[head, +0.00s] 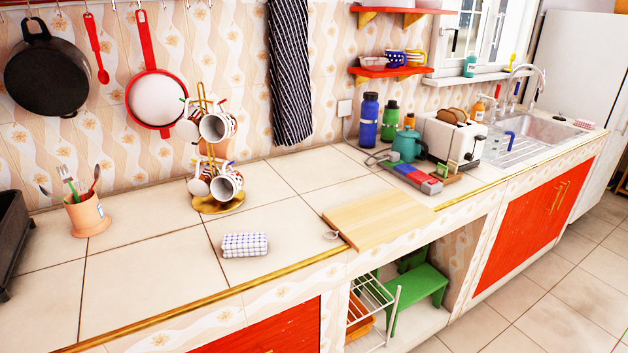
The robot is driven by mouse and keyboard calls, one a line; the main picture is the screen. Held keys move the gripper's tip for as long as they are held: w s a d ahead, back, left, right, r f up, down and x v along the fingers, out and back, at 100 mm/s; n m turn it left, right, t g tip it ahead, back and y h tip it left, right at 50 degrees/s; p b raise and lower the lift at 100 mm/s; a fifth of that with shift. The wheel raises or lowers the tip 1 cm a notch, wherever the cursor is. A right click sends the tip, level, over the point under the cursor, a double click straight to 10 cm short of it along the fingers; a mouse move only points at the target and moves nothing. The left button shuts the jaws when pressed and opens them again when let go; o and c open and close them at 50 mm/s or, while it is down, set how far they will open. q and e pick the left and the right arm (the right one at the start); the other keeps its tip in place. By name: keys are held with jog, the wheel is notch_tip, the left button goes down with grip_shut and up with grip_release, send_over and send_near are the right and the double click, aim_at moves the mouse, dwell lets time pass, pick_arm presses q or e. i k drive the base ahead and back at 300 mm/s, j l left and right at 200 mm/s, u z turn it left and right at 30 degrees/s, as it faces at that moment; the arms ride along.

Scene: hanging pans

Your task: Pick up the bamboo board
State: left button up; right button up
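The bamboo board (380,217) is a light wooden rectangle lying flat on the tiled counter (290,226), right of the picture's middle. Its near edge lies along the counter's front edge. A small ring or loop (332,234) shows at its left corner. Nothing lies on top of the board. Neither of my grippers is in the head view.
Left of the board are a checked sponge or cloth (245,245), a mug stand (215,205) and a utensil pot (87,214). Behind it to the right are a red-and-grey block (417,177), a teal kettle (406,145) and a toaster (452,138). Below is an open shelf with a green stool (420,283).

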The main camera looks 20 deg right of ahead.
aim_at(366, 224)
jog(key=z, duration=1.2)
